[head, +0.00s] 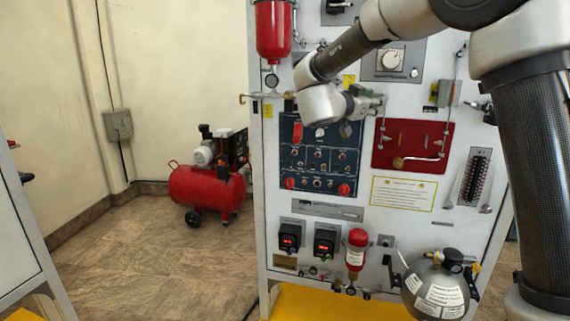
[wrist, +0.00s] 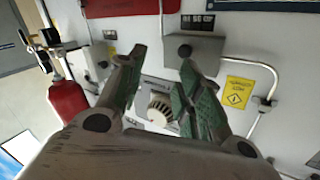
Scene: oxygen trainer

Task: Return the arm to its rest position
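My arm reaches in from the upper right in the head view and bends down in front of the white trainer panel (head: 265,190). My gripper (head: 374,100) is in front of the panel's upper part, between the blue switch panel (head: 292,160) and the red plate (head: 430,137). In the wrist view my gripper (wrist: 160,58) has its two green-padded fingers spread apart with nothing held between them. A pale round knob (wrist: 160,112) shows behind the gap between the fingers. I cannot tell how far the fingertips are from the panel.
A red cylinder (head: 273,32) hangs at the panel's upper left. A grey gas bottle (head: 436,290) and a small red bottle (head: 356,250) are low on the panel. A red compressor (head: 205,188) stands on the floor at left. The floor between it and the left cabinet (head: 20,230) is clear.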

